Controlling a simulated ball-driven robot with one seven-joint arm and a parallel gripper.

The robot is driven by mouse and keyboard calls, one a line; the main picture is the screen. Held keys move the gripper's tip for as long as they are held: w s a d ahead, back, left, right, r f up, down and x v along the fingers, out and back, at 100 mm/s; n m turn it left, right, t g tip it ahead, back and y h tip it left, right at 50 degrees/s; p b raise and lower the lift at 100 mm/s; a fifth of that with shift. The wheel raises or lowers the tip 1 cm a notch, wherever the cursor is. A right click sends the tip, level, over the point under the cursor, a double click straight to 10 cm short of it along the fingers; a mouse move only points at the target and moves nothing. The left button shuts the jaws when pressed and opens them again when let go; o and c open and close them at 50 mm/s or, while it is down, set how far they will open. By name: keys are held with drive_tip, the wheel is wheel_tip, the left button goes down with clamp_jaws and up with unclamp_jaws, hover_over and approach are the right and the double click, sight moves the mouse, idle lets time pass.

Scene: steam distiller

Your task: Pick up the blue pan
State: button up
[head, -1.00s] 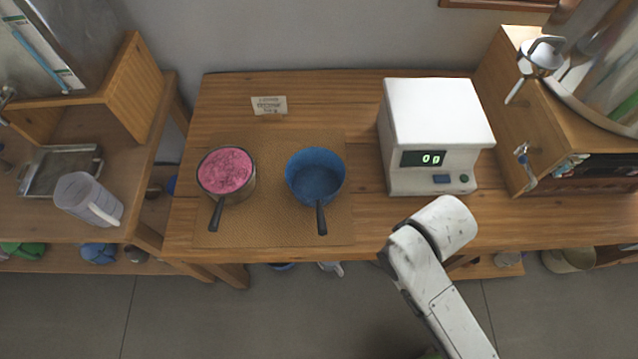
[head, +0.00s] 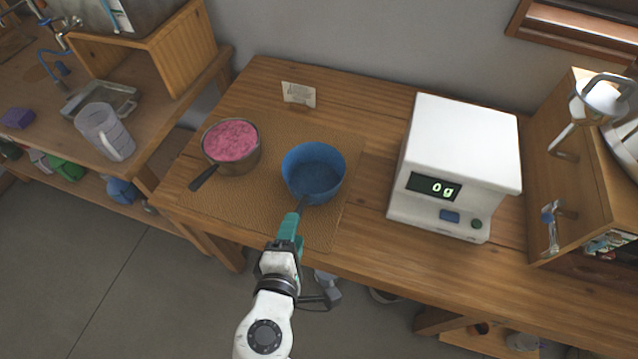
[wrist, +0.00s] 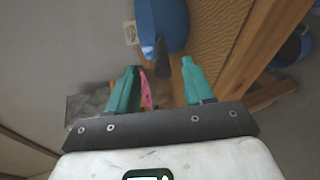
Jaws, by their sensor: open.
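The blue pan (head: 314,172) stands upright on a tan mat on the wooden table, with its dark handle (head: 301,204) pointing toward me. It also shows in the wrist view (wrist: 163,24), where its handle (wrist: 162,60) points down toward the space between the fingers. My gripper (head: 293,219), with teal fingers, is at the table's front edge by the handle's end. In the wrist view my gripper (wrist: 162,76) is open, its two fingers well apart. I cannot tell whether the handle end lies between them.
A second pan with pink contents (head: 231,144) stands left of the blue pan on the mat (head: 343,215). A white scale (head: 456,160) reading 0 g stands to the right. A small card (head: 298,94) stands behind. A clear jug (head: 105,131) is on the left bench.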

sight(300, 210)
drive_tip(key=shift+p+x, duration=0.35)
drive_tip(key=shift+x, duration=3.55)
drive_tip(key=shift+f, duration=0.15)
drive_tip(key=shift+c, duration=0.5)
clamp_jaws()
drive_tip(key=shift+a, duration=0.1)
